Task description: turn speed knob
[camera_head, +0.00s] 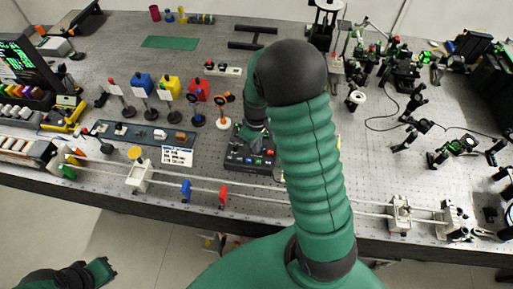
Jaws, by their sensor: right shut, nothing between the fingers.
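A dark control box (238,162) with small coloured buttons sits near the front of the bench, left of my green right arm. My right gripper (256,148) points down at the top of this box. It is shut and empty, and I cannot tell whether it touches the box. The speed knob cannot be made out; the gripper and arm cover part of the box. My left gripper (106,268) is low at the bottom left, off the bench in front of its edge; its fingers are too small to read.
A rail with a blue carriage (186,190) and a red carriage (223,196) runs along the bench front. A white label card (177,157) lies left of the box. Optics on posts (222,122) stand behind it. More optics crowd the right side.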

